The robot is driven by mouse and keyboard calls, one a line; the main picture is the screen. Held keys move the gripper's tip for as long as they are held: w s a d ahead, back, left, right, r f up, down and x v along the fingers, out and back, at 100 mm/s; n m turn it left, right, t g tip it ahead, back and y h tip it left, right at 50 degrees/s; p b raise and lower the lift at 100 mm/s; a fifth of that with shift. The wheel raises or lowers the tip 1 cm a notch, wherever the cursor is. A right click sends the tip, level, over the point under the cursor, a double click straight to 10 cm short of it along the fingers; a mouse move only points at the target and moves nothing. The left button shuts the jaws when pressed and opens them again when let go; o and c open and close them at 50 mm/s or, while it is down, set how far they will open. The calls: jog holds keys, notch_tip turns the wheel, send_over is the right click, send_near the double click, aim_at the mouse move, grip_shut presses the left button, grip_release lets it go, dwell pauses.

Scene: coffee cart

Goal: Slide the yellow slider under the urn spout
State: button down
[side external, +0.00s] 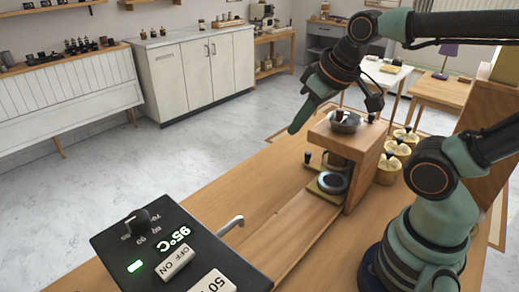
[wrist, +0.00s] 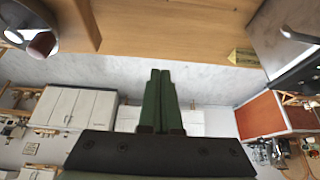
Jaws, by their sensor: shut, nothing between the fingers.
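In the side view, a yellow-edged plate (side external: 330,186), which looks like the slider, sits low at the stand's front with a dark round piece on it. A small black-topped post (side external: 308,158) rises beside it. The black urn (side external: 180,255) stands in the near foreground; its metal spout (side external: 231,225) points out over the cart. The spout also shows at the right of the wrist view (wrist: 298,36). My gripper (side external: 293,130) is shut and empty, left of the stand's top and above the cart's edge. Its fingers (wrist: 160,72) are together in the wrist view.
A wooden dripper stand (side external: 368,150) holds a metal bowl (side external: 345,122) beside my gripper. Several yellow canisters (side external: 402,140) stand behind it. A shallow wooden track (side external: 290,232) runs from the stand toward the urn and looks clear. A yellow corner piece (wrist: 243,57) marks the cart's edge.

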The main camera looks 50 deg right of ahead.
jog(key=c, duration=1)
grip_release()
jog(key=shift+r, duration=0.1)
jog(key=o, duration=0.3)
notch_tip(320, 180, up, 4)
jog(key=shift+r, duration=0.25)
jog(key=m+g, duration=0.6)
jog(key=m, duration=1.5)
send_over(308, 153)
notch_tip(308, 153, down, 15)
notch_tip(308, 153, down, 13)
jog(key=shift+r, duration=0.2)
